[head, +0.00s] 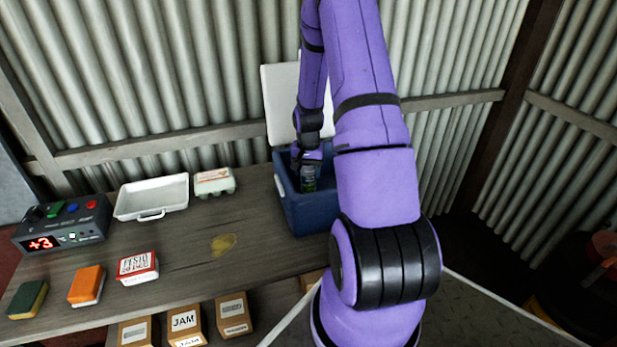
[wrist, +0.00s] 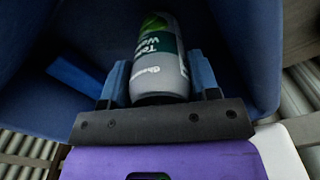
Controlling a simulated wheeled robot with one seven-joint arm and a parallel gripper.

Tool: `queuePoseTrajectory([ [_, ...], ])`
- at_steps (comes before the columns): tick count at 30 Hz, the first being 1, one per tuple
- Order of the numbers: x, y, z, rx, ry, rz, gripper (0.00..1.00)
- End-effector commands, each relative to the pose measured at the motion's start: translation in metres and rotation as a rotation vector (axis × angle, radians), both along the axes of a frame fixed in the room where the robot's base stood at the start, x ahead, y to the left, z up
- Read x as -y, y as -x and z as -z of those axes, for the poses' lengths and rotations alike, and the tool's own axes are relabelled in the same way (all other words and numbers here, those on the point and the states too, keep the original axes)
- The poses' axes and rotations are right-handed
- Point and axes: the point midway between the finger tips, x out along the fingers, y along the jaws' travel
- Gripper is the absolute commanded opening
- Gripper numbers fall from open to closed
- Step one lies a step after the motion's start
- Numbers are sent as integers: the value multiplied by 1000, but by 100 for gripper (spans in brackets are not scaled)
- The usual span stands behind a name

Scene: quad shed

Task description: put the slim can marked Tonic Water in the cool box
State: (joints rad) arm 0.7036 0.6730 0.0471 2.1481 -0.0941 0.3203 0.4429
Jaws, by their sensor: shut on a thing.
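The slim can, grey with a green-and-white label reading in part "To… Wa…", is between my gripper's fingers in the wrist view (wrist: 160,60). My gripper (wrist: 160,82) is shut on the can. In the head view my gripper (head: 309,166) points down into the open cool box, and the can (head: 309,184) shows dark below it, inside the box opening. The cool box (head: 310,215) is blue with its white lid (head: 282,95) raised at the back. Its blue inner walls surround the can in the wrist view. Whether the can touches the floor is hidden.
A yellowish stain (head: 223,244) marks the bench. Cartons (head: 185,322) sit below.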

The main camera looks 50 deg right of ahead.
Motion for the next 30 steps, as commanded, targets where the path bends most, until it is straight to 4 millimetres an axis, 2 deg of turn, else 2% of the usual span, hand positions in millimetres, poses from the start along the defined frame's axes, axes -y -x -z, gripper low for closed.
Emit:
queuePoseTrajectory([
  [3, 0, 0, 18, -2, -1, 0, 19],
  [6, 0, 0, 25, 0, 0, 0, 19],
  [17, 0, 0, 28, 0, 0, 0, 19],
  [18, 0, 0, 28, 0, 0, 0, 60],
  [21, 0, 0, 28, 0, 0, 0, 81],
  [30, 0, 0, 27, 0, 0, 0, 81],
])
